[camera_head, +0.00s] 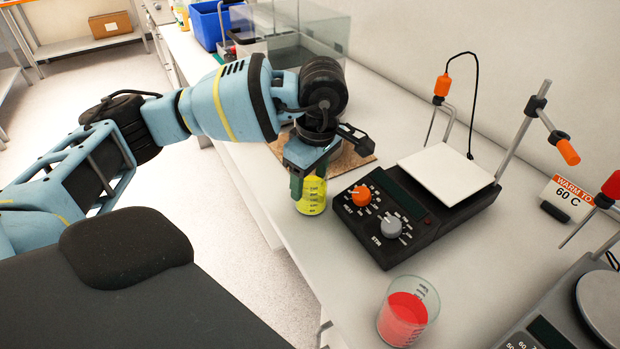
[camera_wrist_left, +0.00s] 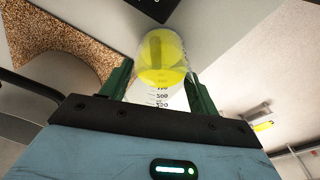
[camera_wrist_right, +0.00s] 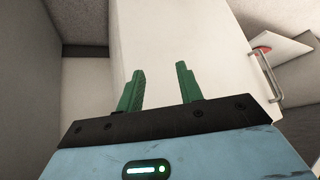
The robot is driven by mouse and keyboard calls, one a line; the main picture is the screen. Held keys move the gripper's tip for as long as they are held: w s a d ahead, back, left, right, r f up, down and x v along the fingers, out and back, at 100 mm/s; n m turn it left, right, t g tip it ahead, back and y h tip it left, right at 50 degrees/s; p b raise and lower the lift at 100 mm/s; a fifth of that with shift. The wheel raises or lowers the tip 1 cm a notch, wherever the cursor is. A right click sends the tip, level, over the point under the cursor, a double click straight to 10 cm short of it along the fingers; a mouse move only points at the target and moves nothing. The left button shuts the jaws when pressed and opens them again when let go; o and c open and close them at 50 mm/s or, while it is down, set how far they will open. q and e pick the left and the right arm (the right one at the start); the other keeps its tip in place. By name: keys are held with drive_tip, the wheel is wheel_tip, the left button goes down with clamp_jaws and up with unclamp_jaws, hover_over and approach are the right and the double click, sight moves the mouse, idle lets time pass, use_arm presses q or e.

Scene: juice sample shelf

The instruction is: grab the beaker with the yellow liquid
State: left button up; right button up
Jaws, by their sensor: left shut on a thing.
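The beaker with the yellow liquid (camera_head: 313,196) is near the front edge of the white bench, left of the hotplate. My left gripper (camera_head: 302,186) is shut on it, with the arm coming in from the left. In the left wrist view the beaker (camera_wrist_left: 162,62) sits between the two green fingers, its graduated glass wall facing the camera. I cannot tell whether its base touches the bench. My right gripper (camera_wrist_right: 160,78) shows only in the right wrist view, with its fingers apart and nothing between them.
A black hotplate stirrer (camera_head: 415,215) with a white top stands right of the beaker. A beaker of red liquid (camera_head: 405,315) stands in front of it. A brown cork-like mat (camera_head: 355,152) lies behind my left gripper. A scale (camera_head: 560,310) is at the right.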

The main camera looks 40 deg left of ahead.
use_arm(q)
drive_tip(key=shift+r, duration=1.5)
drive_tip(key=s+d+r+b, duration=0.1)
drive_tip(key=s+d, duration=0.1)
drive_tip(key=s, duration=1.3)
drive_tip(key=shift+s+r, duration=0.3)
drive_tip(key=shift+s, duration=0.05)
drive_tip(key=shift+s+d, duration=0.1)
